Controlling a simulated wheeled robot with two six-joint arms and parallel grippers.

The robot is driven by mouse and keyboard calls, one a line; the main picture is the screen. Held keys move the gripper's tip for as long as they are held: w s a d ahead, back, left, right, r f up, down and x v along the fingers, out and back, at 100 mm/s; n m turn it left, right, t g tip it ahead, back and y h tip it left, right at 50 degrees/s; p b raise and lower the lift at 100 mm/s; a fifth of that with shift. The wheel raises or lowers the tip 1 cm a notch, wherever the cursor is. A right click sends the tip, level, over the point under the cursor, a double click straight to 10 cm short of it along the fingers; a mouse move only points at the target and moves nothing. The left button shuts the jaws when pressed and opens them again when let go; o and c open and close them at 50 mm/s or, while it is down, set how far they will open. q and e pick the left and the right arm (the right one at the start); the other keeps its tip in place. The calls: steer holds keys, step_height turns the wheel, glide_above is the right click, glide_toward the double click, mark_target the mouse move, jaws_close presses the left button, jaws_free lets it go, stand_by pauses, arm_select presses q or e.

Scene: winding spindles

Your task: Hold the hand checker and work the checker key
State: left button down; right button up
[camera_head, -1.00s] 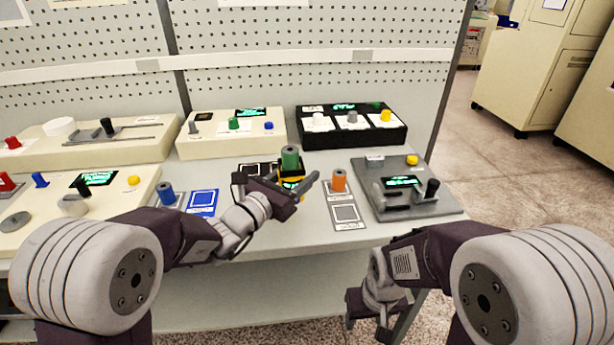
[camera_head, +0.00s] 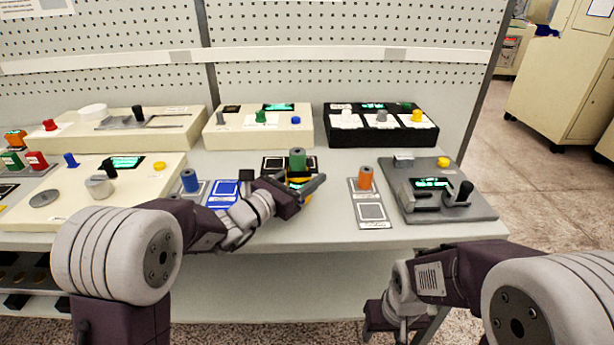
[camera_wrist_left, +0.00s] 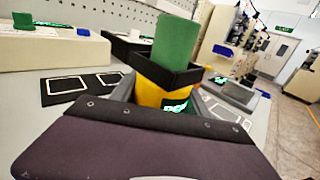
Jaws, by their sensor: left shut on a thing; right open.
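My left gripper (camera_head: 303,193) is shut on the hand checker (camera_wrist_left: 150,94), a yellow body with a lit green display and a black square collar on top. A green cylinder (camera_head: 297,159) stands upright in that collar; it also shows in the left wrist view (camera_wrist_left: 174,43). The gripper covers most of the checker in the head view. I cannot make out the checker key, and cannot tell if the checker touches the table. My right gripper (camera_head: 388,322) is open and empty, low in front of the table edge at the right.
A blue spindle (camera_head: 190,181) stands left of the held checker, beside a blue card (camera_head: 222,194). An orange spindle (camera_head: 365,178) stands to the right on a grey card. A grey device with a lever (camera_head: 440,190) is further right. Cream and black panels line the back.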

arm_select(q)
steer(key=shift+f+b, duration=0.65)
steer(key=shift+b, duration=0.2)
arm_select(e)
steer(key=shift+f, duration=0.85)
jaws_close()
arm_select(q)
steer(key=shift+f, duration=0.15)
stand_by(1.3)
